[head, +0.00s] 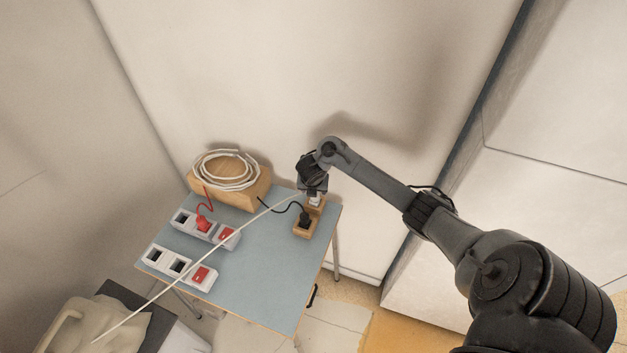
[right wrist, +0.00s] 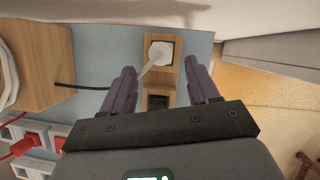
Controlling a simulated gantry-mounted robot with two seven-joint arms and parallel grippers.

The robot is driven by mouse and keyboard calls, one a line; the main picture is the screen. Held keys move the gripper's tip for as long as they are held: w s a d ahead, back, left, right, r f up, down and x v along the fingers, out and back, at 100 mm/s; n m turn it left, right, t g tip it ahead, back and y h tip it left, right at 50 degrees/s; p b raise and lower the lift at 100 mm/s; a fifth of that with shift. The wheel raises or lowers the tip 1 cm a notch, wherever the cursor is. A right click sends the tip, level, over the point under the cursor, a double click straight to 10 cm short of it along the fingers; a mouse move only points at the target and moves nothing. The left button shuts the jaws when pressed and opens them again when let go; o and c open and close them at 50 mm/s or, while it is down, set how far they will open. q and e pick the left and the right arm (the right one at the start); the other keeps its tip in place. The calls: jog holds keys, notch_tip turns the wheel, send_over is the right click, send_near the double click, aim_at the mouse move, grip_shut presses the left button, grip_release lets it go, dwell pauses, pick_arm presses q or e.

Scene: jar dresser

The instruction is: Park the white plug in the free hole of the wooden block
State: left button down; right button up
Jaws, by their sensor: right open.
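The wooden block (head: 300,234) stands at the right side of the blue table. In the right wrist view the wooden block (right wrist: 169,79) lies between and beyond my fingers. The white plug (right wrist: 158,52) sits at the block's far hole, with its pale cord running off to the left. In the head view the white plug (head: 315,199) shows just below my right gripper (head: 314,193). In the wrist view my right gripper (right wrist: 162,70) is open, its fingers apart on both sides, clear of the plug. A black plug (head: 306,220) occupies the near hole. My left gripper is not in view.
A wooden box (head: 240,197) with a coiled white cable (head: 225,168) stands at the back left. Two white socket strips (head: 212,236) (head: 180,268) with red parts lie on the table (head: 262,270). The white cord crosses the table towards the lower left. A wall is behind.

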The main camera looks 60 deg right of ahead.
jog(key=w+p+v, duration=0.1)
jog(key=p+v, duration=0.1)
jog(key=v, duration=0.2)
jog(key=s+a+f+m+t+y, duration=0.1)
jog(key=s+a+f+m, duration=0.15)
jog(key=a, duration=0.75)
jog(key=s+a+f+m+t, duration=0.1)
jog(key=s+a+f+m, duration=0.2)
jog(key=a, duration=0.7)
jog(key=s+a+r+m+y, duration=0.1)
jog(key=s+a+r+m, duration=0.4)
jog(key=s+a+m, duration=0.1)
jog(key=s+a+r+m+y, duration=0.2)
jog(key=s+a+r+m, duration=0.3)
jog(key=s+m, duration=0.4)
jog(key=shift+s+a, duration=0.45)
jog(key=shift+a, duration=0.2)
jog(key=shift+m, duration=0.25)
notch_tip(320, 180, up, 18)
jog(key=p, duration=1.8)
jog(key=shift+r+p, duration=0.2)
jog(key=shift+p, duration=0.1)
